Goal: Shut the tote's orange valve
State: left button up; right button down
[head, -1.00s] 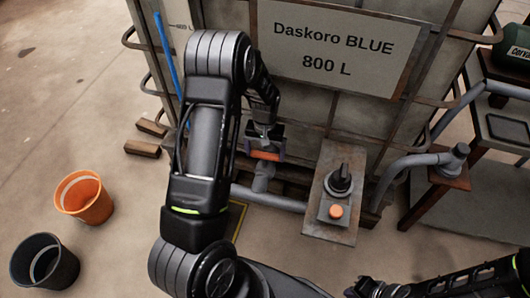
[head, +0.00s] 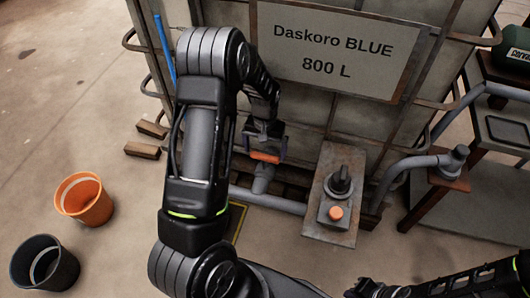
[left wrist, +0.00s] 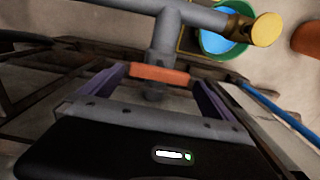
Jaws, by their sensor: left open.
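The orange valve handle (head: 265,157) is a short bar on the grey pipe at the foot of the tote (head: 375,120), which is labelled Daskoro BLUE 800 L. In the left wrist view the orange handle (left wrist: 160,75) lies crosswise just ahead of my left gripper (left wrist: 155,88), between its two spread purple fingers. My left gripper (head: 264,146) is open, and I see no firm contact with the handle. Part of the valve is hidden behind the gripper in the head view.
A control box with a black knob and orange button (head: 336,212) stands right of the valve. An orange bucket (head: 84,199) and a dark bucket (head: 45,264) stand at left. A green bucket with blue liquid (left wrist: 222,38) sits by the pipe's brass end (left wrist: 266,29).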

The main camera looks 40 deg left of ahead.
aim_at(265, 156)
pick_arm(q)
notch_tip(265, 156, up, 5)
jog(key=shift+r+p, duration=0.1)
jog(key=shift+p, duration=0.2)
dwell(0.4)
